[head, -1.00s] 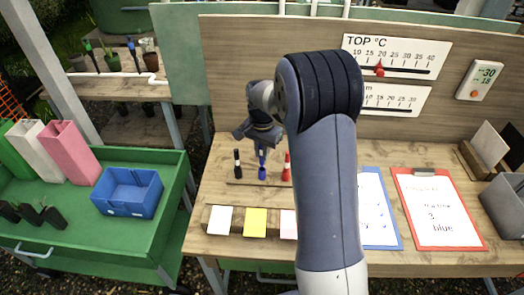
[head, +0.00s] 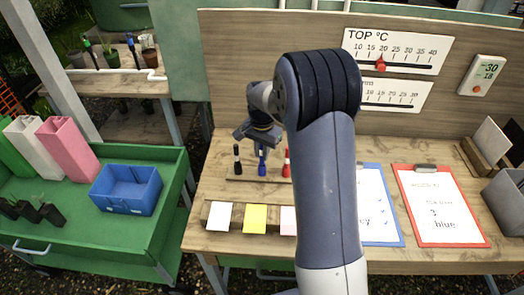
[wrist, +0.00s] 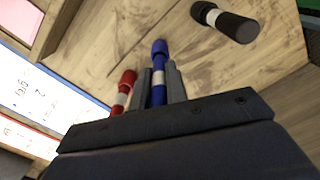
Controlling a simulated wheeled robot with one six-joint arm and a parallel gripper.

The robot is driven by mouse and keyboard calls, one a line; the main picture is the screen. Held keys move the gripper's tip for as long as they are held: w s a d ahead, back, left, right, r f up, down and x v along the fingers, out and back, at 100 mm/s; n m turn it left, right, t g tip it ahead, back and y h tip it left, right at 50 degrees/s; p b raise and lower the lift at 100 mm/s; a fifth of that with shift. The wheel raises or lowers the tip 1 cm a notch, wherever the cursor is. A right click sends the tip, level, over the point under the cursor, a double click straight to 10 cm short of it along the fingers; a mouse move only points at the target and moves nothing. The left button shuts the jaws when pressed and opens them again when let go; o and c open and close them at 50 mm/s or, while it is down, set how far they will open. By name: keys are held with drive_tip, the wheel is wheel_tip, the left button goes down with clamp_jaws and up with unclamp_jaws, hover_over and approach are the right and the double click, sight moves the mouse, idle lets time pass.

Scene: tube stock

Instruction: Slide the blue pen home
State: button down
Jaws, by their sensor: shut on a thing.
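The blue pen (head: 262,168) stands upright between the black and red pens on the workbench. It also shows in the wrist view (wrist: 159,62), with its blue end beyond my fingertips. My gripper (head: 261,148) points down over the pen, and in the wrist view my gripper (wrist: 160,82) is shut on it, one finger on each side. The black pen (head: 237,160) is to its left and the red pen (head: 287,163) to its right, both apart from the fingers in the head view. The pen's lower end is not clear in the head view.
White, yellow and pink notes (head: 255,219) lie in front of the pens. A blue clipboard (head: 381,244) and a red clipboard (head: 398,205) lie to the right. A green cart (head: 95,235) with a blue bin (head: 126,190) stands left. The backboard (head: 260,60) rises behind.

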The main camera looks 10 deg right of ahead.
drive_tip(key=shift+f+b, duration=0.9)
drive_tip(key=shift+f, duration=0.6)
drive_tip(key=c, duration=1.3)
unclamp_jaws()
drive_tip(key=shift+r, duration=0.1)
wheel_tip(320, 180, up, 11)
drive_tip(key=shift+f+b, duration=0.15)
drive_tip(key=shift+b, duration=0.35)
drive_tip(key=shift+f, duration=0.1)
